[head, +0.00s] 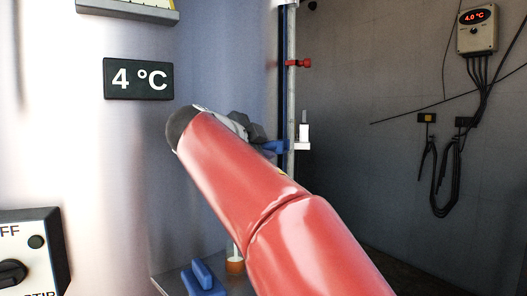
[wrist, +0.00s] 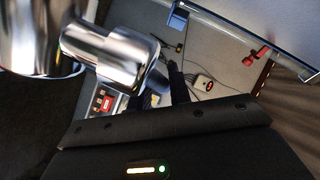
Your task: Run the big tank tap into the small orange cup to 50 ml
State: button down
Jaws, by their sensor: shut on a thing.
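The big tank (head: 215,50) fills the left of the head view, with a "4 °C" sign on it. In the wrist view a shiny metal fitting (wrist: 115,55), which looks like the tank tap, is close in front of my gripper (wrist: 178,88). My gripper is shut on what seems to be the tap's handle; the held part is mostly hidden. In the head view my arm covers most of my gripper (head: 246,126). A small orange thing (head: 235,266), which looks like the cup, stands low beside my arm, partly hidden. I cannot see its fill level.
A vertical gauge tube (head: 291,100) with a red clip (head: 299,63) and a blue part (head: 273,147) stands right of the tank. A blue object (head: 203,280) lies beside the orange thing. A switch box (head: 30,255) is at the lower left. A temperature display (head: 478,28) hangs on the wall.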

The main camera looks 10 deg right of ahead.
jog(key=shift+w+a+n+t+y+b, duration=0.3)
jog(key=shift+w+n+t+y+b, duration=0.5)
jog(key=shift+n+y, duration=0.4)
jog(key=shift+w+a+n+t+y+b, duration=0.3)
jog(key=shift+w+n+t+y+b, duration=0.35)
jog(key=shift+n+t+y+b, duration=0.5)
jog(key=shift+g, duration=0.25)
jog(key=c, duration=1.3)
grip_release()
jog(key=shift+s, duration=0.1)
jog(key=v, duration=0.7)
jog(key=shift+s+b, duration=0.3)
jog(key=shift+b, duration=0.1)
jog(key=shift+a, duration=0.1)
